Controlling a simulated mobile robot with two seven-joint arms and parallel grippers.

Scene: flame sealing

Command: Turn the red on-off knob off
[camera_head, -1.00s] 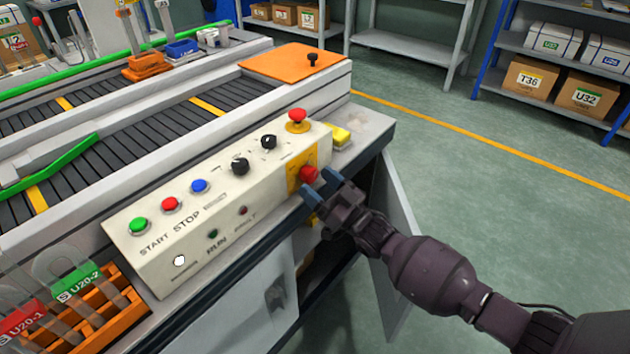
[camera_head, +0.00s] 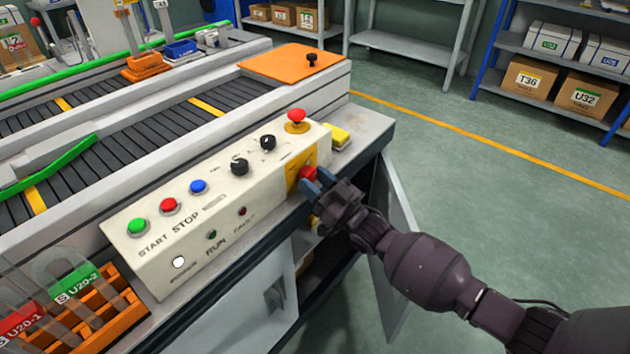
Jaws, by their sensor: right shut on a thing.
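The red on-off knob (camera_head: 308,173) sits on a yellow plate (camera_head: 292,180) at the right end of the cream control panel (camera_head: 225,205). My right gripper (camera_head: 312,181) comes in from the lower right and is shut on the red knob. Its blue fingertips lie on the knob and hide part of it. The knob's exact turn position cannot be told. My left gripper is not in view.
A red mushroom button (camera_head: 296,116) stands on top of the panel, near two black knobs (camera_head: 239,166). A yellow block (camera_head: 340,137) lies just right of the panel. An open cabinet door (camera_head: 397,230) hangs below, behind my right arm.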

